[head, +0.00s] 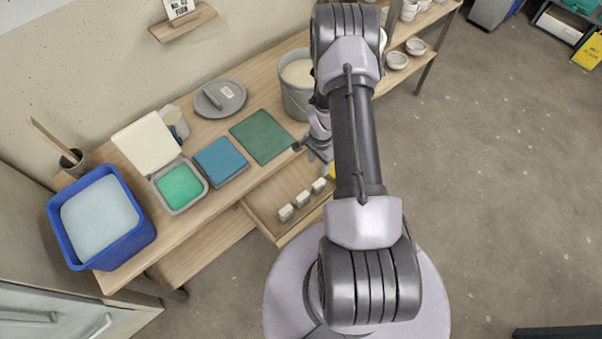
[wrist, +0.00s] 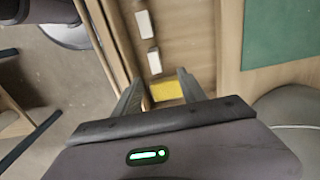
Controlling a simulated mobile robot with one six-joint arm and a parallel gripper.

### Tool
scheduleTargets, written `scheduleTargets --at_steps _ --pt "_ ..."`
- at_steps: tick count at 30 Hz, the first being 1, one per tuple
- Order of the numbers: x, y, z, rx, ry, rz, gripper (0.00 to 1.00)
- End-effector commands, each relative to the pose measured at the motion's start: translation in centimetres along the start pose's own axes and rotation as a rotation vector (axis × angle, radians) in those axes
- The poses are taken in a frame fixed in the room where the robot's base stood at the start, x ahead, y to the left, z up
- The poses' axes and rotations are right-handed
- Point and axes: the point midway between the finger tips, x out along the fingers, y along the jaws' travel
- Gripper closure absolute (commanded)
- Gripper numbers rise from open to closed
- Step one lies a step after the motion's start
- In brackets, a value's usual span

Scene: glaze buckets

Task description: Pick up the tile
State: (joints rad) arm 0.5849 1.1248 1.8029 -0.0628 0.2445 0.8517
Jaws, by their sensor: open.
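A yellow flat piece (wrist: 167,91), perhaps the tile, lies in the open drawer (head: 262,208). In the wrist view it shows between my open fingers, beyond their tips. In the head view only a yellow sliver (head: 332,171) of it shows beside my arm. My gripper (wrist: 158,76) is open and empty, above the drawer. The head view shows my gripper (head: 312,150) partly hidden by my arm, by the bench edge. A flat dark green square (head: 262,136) and a blue square (head: 221,161) lie on the bench; they also look like tiles.
Several small white blocks (head: 285,212) stand in a row in the drawer. Drawer walls lie close beside my fingers. A grey bucket (head: 297,100) stands behind my gripper. A green-filled tray (head: 181,187), cream square (head: 147,143), blue tub (head: 125,240) and grey disc (head: 220,99) occupy the bench.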

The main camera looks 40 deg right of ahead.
Motion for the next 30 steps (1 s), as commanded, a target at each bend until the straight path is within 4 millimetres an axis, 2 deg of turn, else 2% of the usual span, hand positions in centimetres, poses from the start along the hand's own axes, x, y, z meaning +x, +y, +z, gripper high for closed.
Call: scheduleTargets --at_steps 1,3,6,9,16,22,28,29,30 --pt "2.0 0.1 0.1 0.000 -0.002 0.003 0.51" --pt "4.3 0.1 0.1 -0.001 -0.002 0.003 0.51" --pt "7.3 0.1 0.2 -0.002 -0.002 0.003 0.51" --pt "9.3 0.1 0.2 -0.003 -0.002 0.002 0.51" --pt "11.5 0.3 0.2 -0.003 -0.002 0.002 0.51" --pt "15.4 0.9 0.4 -0.004 -0.002 0.002 0.51" --pt "15.5 0.9 0.4 -0.004 -0.002 0.002 0.51" --pt "15.5 0.9 0.4 -0.004 -0.002 0.002 0.53" --pt "15.5 0.9 0.4 -0.004 -0.002 0.002 0.61"
